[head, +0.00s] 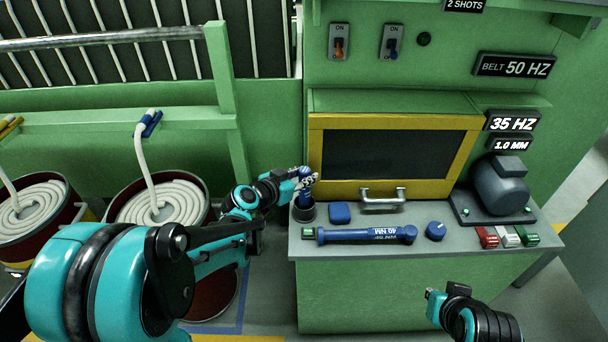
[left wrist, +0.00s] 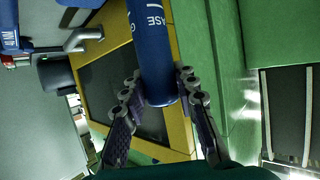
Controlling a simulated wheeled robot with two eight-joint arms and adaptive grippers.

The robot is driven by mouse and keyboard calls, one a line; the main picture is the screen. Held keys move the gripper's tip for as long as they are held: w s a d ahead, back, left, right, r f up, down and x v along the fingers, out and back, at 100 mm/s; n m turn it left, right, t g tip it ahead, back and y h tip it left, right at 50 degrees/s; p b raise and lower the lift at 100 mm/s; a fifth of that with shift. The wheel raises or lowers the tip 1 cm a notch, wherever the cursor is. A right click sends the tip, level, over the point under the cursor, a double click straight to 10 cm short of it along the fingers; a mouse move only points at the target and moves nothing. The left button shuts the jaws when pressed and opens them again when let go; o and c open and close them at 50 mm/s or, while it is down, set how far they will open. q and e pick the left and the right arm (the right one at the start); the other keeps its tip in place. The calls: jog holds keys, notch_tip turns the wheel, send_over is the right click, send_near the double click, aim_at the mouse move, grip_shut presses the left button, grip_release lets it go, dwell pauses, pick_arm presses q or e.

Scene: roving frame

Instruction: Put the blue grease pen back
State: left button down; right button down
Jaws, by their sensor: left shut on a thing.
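The blue grease pen (head: 304,200) stands upright at the left end of the grey bench top, its lower end at the mouth of a dark round holder (head: 303,214). In the head view I cannot tell how deep it sits. My left gripper (head: 304,183) is shut on its upper part. In the left wrist view the blue pen (left wrist: 151,45) with partly visible white lettering lies between the two fingers (left wrist: 160,95). My right gripper (head: 436,304) is at the lower right, in front of the bench and away from the pen; its finger opening is unclear.
A yellow-framed dark panel (head: 395,155) stands behind. Drums with coiled hose (head: 160,200) stand left.

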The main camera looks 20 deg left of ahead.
pick_arm(q)
jog(key=shift+f, duration=0.1)
jog(key=c, duration=1.1)
grip_release()
jog(key=shift+s, duration=0.1)
jog(key=v, duration=1.2)
